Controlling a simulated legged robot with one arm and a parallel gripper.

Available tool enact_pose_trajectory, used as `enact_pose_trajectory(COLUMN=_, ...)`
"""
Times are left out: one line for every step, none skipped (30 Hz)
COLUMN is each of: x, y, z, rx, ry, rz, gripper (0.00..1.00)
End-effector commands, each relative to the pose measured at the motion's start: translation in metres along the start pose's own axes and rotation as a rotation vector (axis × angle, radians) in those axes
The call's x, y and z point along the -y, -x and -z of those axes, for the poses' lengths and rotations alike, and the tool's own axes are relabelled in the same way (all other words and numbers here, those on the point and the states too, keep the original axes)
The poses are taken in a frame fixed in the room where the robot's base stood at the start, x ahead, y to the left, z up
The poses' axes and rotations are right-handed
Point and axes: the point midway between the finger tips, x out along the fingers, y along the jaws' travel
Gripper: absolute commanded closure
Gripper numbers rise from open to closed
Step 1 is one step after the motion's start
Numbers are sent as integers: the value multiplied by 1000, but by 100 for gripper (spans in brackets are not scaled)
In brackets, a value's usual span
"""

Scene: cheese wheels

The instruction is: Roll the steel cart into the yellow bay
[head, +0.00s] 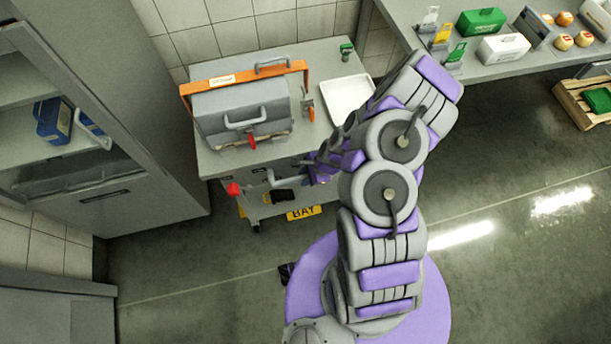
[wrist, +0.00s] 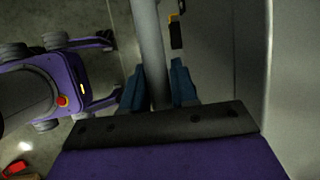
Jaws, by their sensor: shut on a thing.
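The steel cart (head: 322,58) stands against the tiled wall in the head view, with a caster at its front left. A yellow plate reading BAY (head: 303,213) shows low at the cart's front; I cannot tell whether it lies on the floor or is fixed to something. My gripper (head: 311,178) is at the cart's front edge, partly hidden by my arm. In the wrist view, my gripper's blue fingers (wrist: 157,88) are shut on a grey bar (wrist: 150,45), which looks like the cart's handle. Most of the cart's lower right is hidden behind my arm.
A grey case (head: 235,105) with an orange strap and a white tray (head: 349,100) sit on the cart. A tall cabinet (head: 150,180) stands close on the left. A counter (head: 480,68) with boxes is at the upper right. Floor (head: 510,180) on the right is open.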

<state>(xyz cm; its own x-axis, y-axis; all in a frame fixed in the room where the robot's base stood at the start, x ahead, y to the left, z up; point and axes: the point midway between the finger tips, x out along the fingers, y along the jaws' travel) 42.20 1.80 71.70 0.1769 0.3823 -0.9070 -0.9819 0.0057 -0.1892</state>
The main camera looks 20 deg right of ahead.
Motion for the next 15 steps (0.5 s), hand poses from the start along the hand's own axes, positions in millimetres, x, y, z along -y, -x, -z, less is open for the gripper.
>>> enact_pose_trajectory(x=1, y=0, z=1, rx=-2, ry=0, rz=3, gripper=100)
enact_pose_trajectory(x=1, y=0, z=1, rx=-2, ry=0, rz=3, gripper=100)
enact_pose_trajectory(x=1, y=0, z=1, rx=-2, ry=0, rz=3, gripper=100)
enact_pose_trajectory(x=1, y=0, z=1, rx=-2, ry=0, rz=3, gripper=100)
enact_pose_trajectory(x=1, y=0, z=1, rx=-2, ry=0, rz=3, gripper=100)
enact_pose_trajectory(x=1, y=0, z=1, rx=-2, ry=0, rz=3, gripper=100)
enact_pose_trajectory(x=1, y=0, z=1, rx=-2, ry=0, rz=3, gripper=100)
enact_pose_trajectory(x=1, y=0, z=1, rx=-2, ry=0, rz=4, gripper=100)
enact_pose_trajectory(x=2, y=0, z=1, rx=-2, ry=0, rz=3, gripper=100)
enact_pose_trajectory(x=2, y=0, z=1, rx=-2, ry=0, rz=4, gripper=100)
enact_pose_trajectory(x=2, y=0, z=1, rx=-2, ry=0, rz=4, gripper=100)
enact_pose_trajectory(x=3, y=0, z=1, rx=-2, ry=1, rz=4, gripper=100)
enact_pose_trajectory(x=4, y=-1, z=1, rx=-3, ry=1, rz=4, gripper=100)
enact_pose_trajectory(x=5, y=-1, z=2, rx=-3, ry=1, rz=5, gripper=100)
enact_pose_trajectory(x=7, y=-1, z=2, rx=-4, ry=1, rz=5, gripper=100)
